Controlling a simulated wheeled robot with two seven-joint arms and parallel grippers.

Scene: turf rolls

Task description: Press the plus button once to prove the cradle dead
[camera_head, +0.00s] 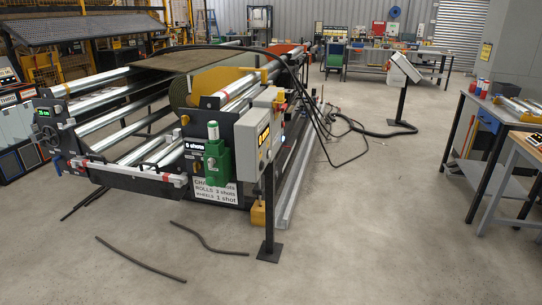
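The cradle (110,176) stands left of centre, a dark frame with long silver rollers. A rolled turf (182,92) with an ochre end face lies in it. A grey control box (252,137) on a black post stands at its near right corner, with a small lit display. A black panel (195,148) and a green unit (217,160) sit beside the box. A small green display (44,112) is lit at the cradle's left end. I cannot make out a plus button at this size. Neither of my grippers is in view.
A white sign (215,190) hangs below the panel. Black rods (140,260) lie on the floor in front. Cables (345,150) trail right of the cradle towards a console (404,68) on a post. Workbenches (500,125) stand at right. The front right floor is clear.

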